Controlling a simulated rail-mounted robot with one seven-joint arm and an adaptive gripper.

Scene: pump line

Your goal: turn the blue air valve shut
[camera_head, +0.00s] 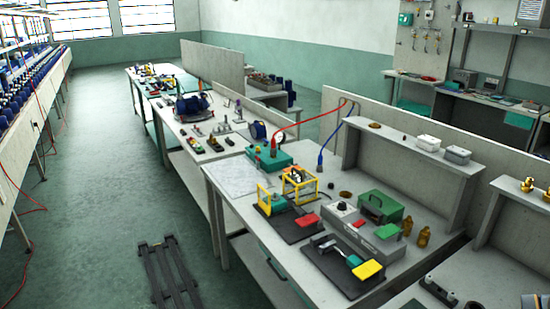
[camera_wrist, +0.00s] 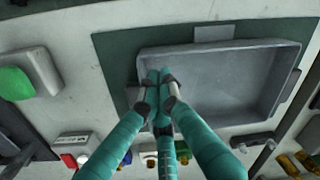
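I cannot pick out the blue air valve for sure in either view. In the head view, a round blue-rimmed part (camera_head: 257,131) stands at the back of the near bench, and a blue plug on a cable (camera_head: 320,160) hangs right of it; whether either is the valve is unclear. My gripper (camera_wrist: 160,78) shows only in the wrist view. Its teal fingers come together at the dark tips, with nothing seen between them. The tips appear over the left end of a grey tray (camera_wrist: 230,75); contact cannot be judged.
The near bench holds a green box (camera_head: 380,206), a yellow frame (camera_head: 300,188) and dark boards with red and yellow parts. A red hose (camera_head: 312,118) arches behind. In the wrist view, a box with a green top (camera_wrist: 15,82) lies left. The floor (camera_head: 110,180) left is mostly clear.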

